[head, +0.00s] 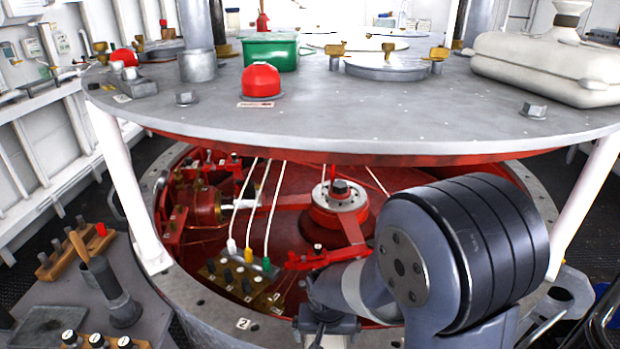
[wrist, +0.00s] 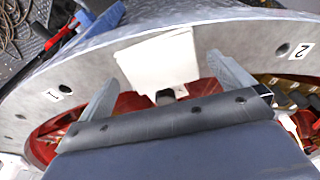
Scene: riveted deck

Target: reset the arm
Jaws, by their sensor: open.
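My arm, a grey link with a large dark ribbed joint (head: 440,260), reaches low over the front right of the round red well in the head view. My gripper (wrist: 162,75) shows in the wrist view with its two grey fingers wide apart. Nothing is clearly held between them. A pale, roughly square thing (wrist: 160,60) lies in line with the gap, over the grey rim; I cannot tell what it is or how far off it is. The fingers cannot be made out in the head view.
A grey round deck (head: 370,110) on white posts stands above the red well (head: 290,215). It carries a green box (head: 270,52), a red dome (head: 261,80) and a pale canister (head: 545,65). A brass block with coloured plugs (head: 238,278) sits left of my arm.

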